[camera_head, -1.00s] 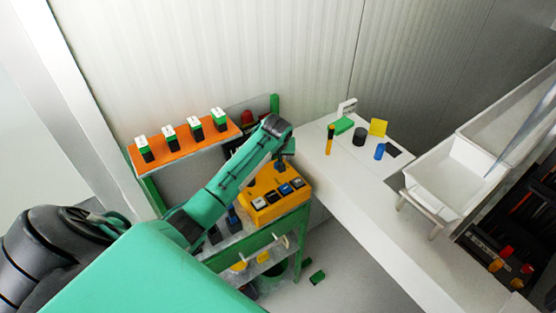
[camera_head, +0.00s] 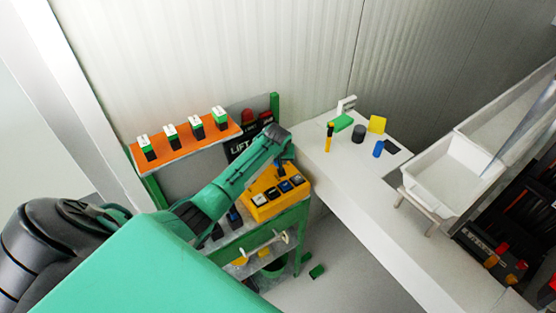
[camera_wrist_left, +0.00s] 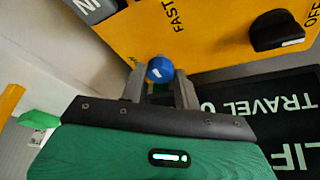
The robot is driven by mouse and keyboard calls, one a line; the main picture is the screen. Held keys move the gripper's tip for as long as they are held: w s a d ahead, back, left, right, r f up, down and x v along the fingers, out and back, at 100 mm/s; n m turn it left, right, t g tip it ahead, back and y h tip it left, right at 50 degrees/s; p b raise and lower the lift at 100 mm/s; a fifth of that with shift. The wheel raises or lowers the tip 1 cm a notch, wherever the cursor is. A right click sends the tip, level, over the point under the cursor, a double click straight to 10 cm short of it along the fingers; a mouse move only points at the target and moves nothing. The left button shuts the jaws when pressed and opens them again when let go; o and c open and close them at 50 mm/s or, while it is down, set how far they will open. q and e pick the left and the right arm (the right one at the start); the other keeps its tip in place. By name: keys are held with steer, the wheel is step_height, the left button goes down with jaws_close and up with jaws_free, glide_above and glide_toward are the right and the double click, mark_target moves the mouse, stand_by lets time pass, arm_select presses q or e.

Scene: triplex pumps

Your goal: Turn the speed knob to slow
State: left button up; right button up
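The speed knob (camera_wrist_left: 160,69) is blue with a white mark. It stands on the yellow control box (camera_wrist_left: 115,40), below the word FAST in the left wrist view. My left gripper (camera_wrist_left: 160,74) has one finger on each side of the knob and appears shut on it, with no clear gap showing. In the head view my left gripper (camera_head: 281,166) reaches down at the back of the yellow box (camera_head: 264,213). The SLOW label does not show. My right gripper is not in view.
A black knob (camera_wrist_left: 278,30) near an OFF label sits beside the speed knob. A black sign (camera_wrist_left: 270,105) lies along the box edge. An orange shelf (camera_head: 178,153) with several green-and-black items is behind. A white counter (camera_head: 350,195) is right.

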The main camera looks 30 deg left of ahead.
arm_select(q)
steer(key=c, duration=0.5)
steer(key=shift+o, duration=0.2)
